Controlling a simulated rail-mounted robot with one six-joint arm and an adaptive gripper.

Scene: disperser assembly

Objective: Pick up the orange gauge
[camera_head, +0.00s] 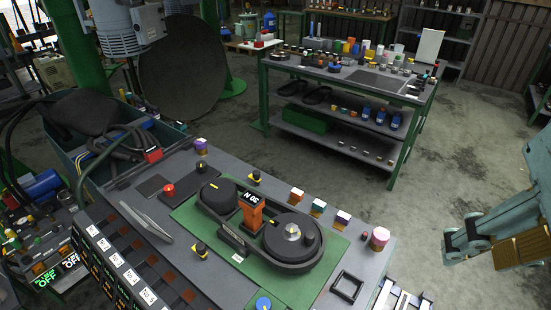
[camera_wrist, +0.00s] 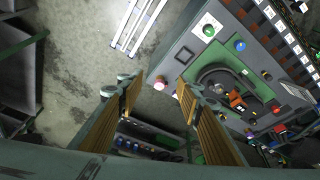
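The orange gauge (camera_head: 251,212) stands upright on a black oval base (camera_head: 265,240) between two round black parts, on a green mat (camera_head: 190,215). Its dark top display reads about "30 N". In the wrist view the gauge (camera_wrist: 237,100) is small, right of my fingers and well beyond them. My gripper (camera_wrist: 160,86) is open and empty, with brown ribbed pads on two teal fingers. In the head view my gripper (camera_head: 485,235) is at the right edge, over the floor, clear of the workbench and apart from the gauge.
A black square frame (camera_head: 347,286) lies near the bench corner. A second table (camera_head: 350,75) full of parts stands behind, across open floor.

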